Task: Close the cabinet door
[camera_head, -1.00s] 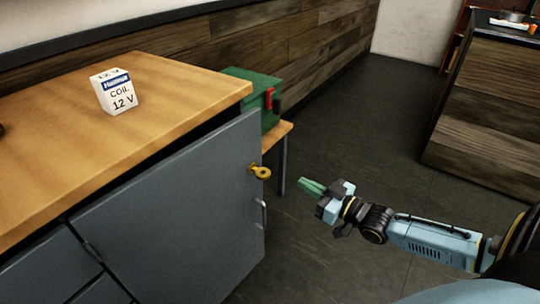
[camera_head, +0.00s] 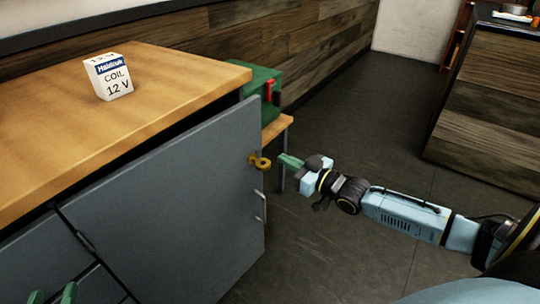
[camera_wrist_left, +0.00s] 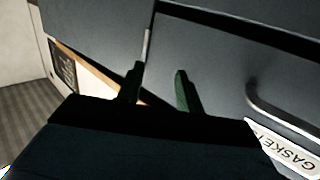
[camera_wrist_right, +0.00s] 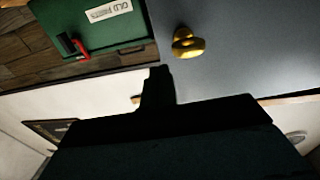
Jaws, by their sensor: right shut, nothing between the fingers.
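The grey cabinet door (camera_head: 180,205) stands ajar, its right edge swung out from under the wooden worktop, with a dark gap along its top.
A white coil box (camera_head: 108,77) stands on the worktop (camera_head: 170,90). A green bin (camera_head: 252,85) with a red part stands on a low shelf behind the door. A drawer handle (camera_wrist_left: 275,118) and a GASKET label (camera_wrist_left: 285,148) are near my left gripper. Floor at right is clear.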

